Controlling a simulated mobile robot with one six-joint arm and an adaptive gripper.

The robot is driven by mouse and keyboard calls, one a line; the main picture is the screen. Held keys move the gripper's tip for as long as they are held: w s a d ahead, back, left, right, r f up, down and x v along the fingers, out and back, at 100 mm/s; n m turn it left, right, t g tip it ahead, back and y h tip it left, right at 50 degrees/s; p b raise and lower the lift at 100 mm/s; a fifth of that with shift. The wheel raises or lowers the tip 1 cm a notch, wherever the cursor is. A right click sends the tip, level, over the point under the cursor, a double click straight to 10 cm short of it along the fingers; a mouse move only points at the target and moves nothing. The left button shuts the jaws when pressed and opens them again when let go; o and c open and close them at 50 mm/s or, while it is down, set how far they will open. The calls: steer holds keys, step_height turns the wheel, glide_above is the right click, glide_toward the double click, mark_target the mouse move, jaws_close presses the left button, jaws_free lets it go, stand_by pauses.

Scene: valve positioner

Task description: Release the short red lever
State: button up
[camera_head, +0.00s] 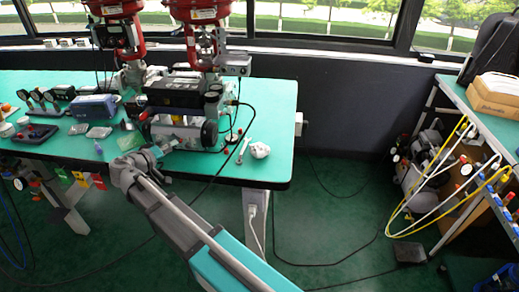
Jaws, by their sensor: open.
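The valve positioner (185,130), a grey and black unit with a round grey end, stands on the green table below a red valve actuator (207,40). A small red spot (143,115) shows at its left end; it is too small to tell whether this is the short red lever. My gripper (172,145) is at the front left of the positioner, close to its lower front. It is open, with nothing visible between the fingers. Its fingertips are small and dark against the unit, so I cannot tell whether they touch anything.
The green table (272,110) has a blue box (94,107), several gauges and small parts to the left. Black cables cross the floor. A second bench (500,135) with hoses stands right.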

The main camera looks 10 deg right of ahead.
steer(key=p+v, duration=0.2)
steer(key=v, duration=0.8)
steer(key=d+g+p, duration=0.2)
steer(key=d, duration=0.3)
steer(key=d+g+p, duration=0.2)
steer(key=d, duration=0.4)
steer(key=d+m+g+p, duration=0.1)
steer(key=d+p, duration=0.2)
steer(key=d, duration=0.2)
steer(key=shift+w+d+r+g+y, duration=0.1)
steer(key=shift+w+d+g+y, duration=0.05)
steer(key=shift+d+g+y, duration=0.25)
steer(key=s+d+r+g+y+p, duration=0.1)
steer(key=s+d+p, duration=0.1)
steer(key=d, duration=0.3)
steer(key=s+d+r+m+g+y+p, duration=0.1)
steer(key=s+d+g+y+p, duration=0.1)
steer(key=d, duration=0.4)
steer(key=s+d+r+g+y+p, duration=0.1)
steer(key=s+d+g+y+p, duration=0.1)
steer(key=d+p, duration=0.3)
steer(key=shift+s+d+r+p, duration=0.15)
steer(key=shift+s+d+p, duration=0.25)
steer(key=shift+s, duration=0.4)
steer(key=shift+a, duration=0.1)
